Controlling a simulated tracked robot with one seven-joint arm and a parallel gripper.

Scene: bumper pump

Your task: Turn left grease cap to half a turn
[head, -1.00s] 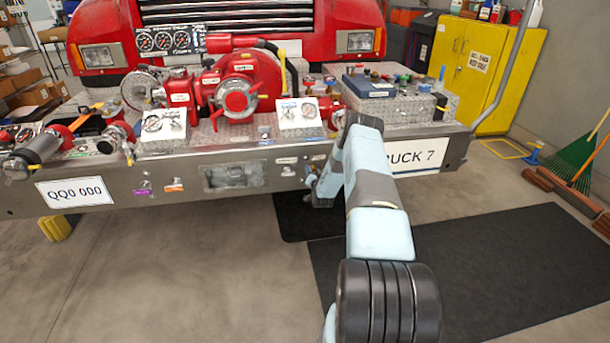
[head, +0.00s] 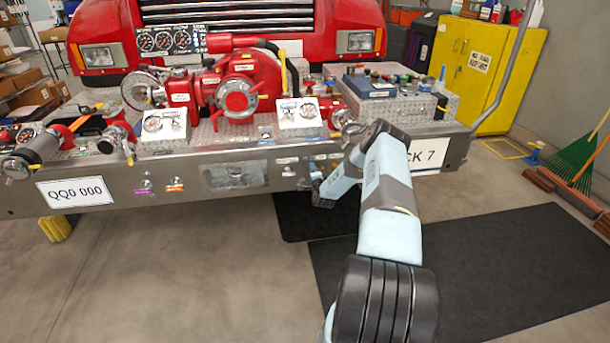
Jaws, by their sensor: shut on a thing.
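My gripper (head: 314,176) is at the front face of the steel bumper (head: 232,176), right of its middle and just right of a few small labels. It is small in the head view and partly covered by my own wrist. It is shut on a small fitting at the bumper face, which I take to be the left grease cap. The cap itself is hidden by the fingers and wrist, so its angle does not show.
Two small knobs with purple and orange tags (head: 174,185) sit further left. A black mat (head: 500,265) lies on the floor. A yellow cabinet (head: 475,60) stands behind.

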